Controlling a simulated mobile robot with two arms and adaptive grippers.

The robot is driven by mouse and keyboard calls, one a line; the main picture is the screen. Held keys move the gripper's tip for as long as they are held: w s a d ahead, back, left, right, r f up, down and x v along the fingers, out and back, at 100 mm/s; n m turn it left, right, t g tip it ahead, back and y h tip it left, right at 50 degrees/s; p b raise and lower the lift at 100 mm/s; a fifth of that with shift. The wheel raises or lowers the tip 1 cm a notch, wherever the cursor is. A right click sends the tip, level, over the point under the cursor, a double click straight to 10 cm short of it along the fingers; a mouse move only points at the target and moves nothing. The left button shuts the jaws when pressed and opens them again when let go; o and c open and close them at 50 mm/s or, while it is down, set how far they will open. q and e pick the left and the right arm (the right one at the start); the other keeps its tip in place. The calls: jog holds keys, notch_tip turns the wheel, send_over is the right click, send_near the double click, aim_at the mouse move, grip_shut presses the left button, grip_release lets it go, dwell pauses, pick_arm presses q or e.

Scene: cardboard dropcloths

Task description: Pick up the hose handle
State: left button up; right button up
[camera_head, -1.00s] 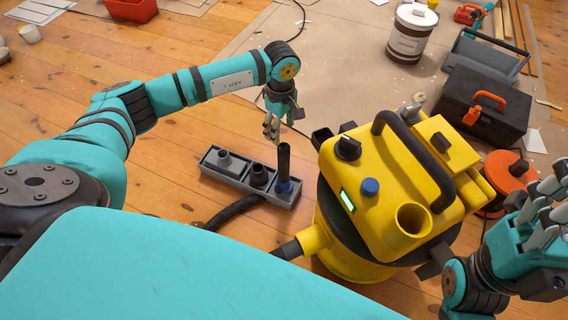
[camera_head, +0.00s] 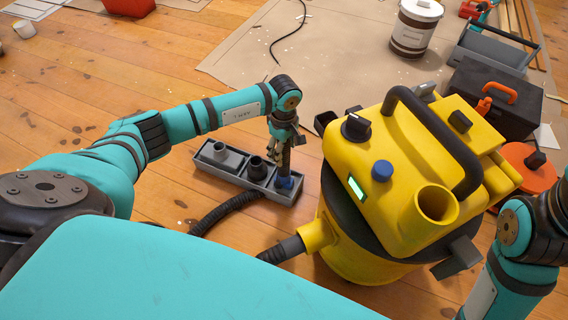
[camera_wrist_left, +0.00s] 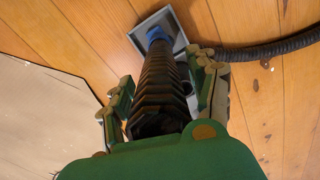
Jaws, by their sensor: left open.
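The hose handle (camera_wrist_left: 158,85) is a black ribbed upright piece with a blue collar (camera_wrist_left: 156,34) at its lower end. It stands in the right-hand compartment of a grey tray (camera_head: 228,182) on the wooden floor. My left gripper (camera_head: 278,155) is above that end of the tray, pointing down. In the left wrist view its open fingers lie on both sides of the handle, with the handle between them. In the head view the fingers partly hide the handle. My right gripper is outside both current views; only part of the right arm shows.
A yellow vacuum (camera_head: 400,150) stands close to the right of the tray. A black hose (camera_head: 225,212) lies in front of the tray. A black toolbox (camera_head: 495,100) is farther right. Floor left of the tray is clear.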

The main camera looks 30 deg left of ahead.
pick_arm(q)
jog(key=shift+f, duration=0.1)
grip_shut()
dwell(0.4)
